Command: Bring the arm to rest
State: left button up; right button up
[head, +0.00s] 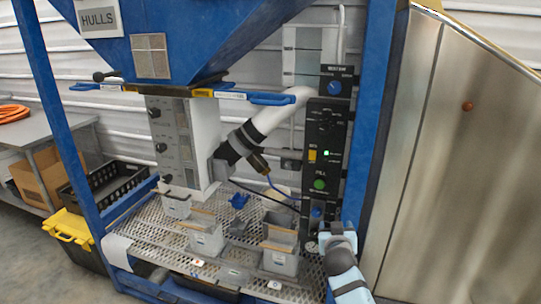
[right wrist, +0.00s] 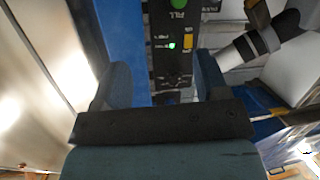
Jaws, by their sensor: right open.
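My right gripper (head: 335,240) is at the lower right of the head view, at the front right of the perforated deck, close to the foot of the black control panel (head: 322,150). In the right wrist view its two fingers (right wrist: 160,80) stand wide apart, with nothing between them. The control panel (right wrist: 172,45) appears upside down beyond the fingers, with a lit green light and a green FILL button. I cannot tell whether the fingers touch the panel. My left gripper is not in view.
A blue hopper (head: 190,40) marked HULLS hangs above the perforated deck (head: 150,240). Several grey bins stand on the deck, including one (head: 280,258) near my right gripper. A blue post (head: 372,120) and a steel panel (head: 465,160) bound the right side.

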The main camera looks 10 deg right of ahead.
jog(key=s+a+f+n+g+y+p, duration=0.1)
jog(key=s+f+n+y+p, duration=0.1)
jog(key=s+f, duration=0.5)
jog(key=s+a+f+n+g+y+p, duration=0.15)
jog(key=s+f, duration=0.25)
jog(key=s, duration=0.5)
jog(key=s+a+f+y+p, duration=0.1)
jog(key=s+a+f+y, duration=0.1)
jog(key=s, duration=0.8)
jog(key=s+a+f+n+g+y+p, duration=0.1)
jog(key=s+a+y, duration=0.1)
jog(key=s, duration=0.9)
jog(key=shift+s+a+f, duration=0.2)
jog(key=shift+a+f, duration=0.15)
jog(key=shift+f, duration=0.05)
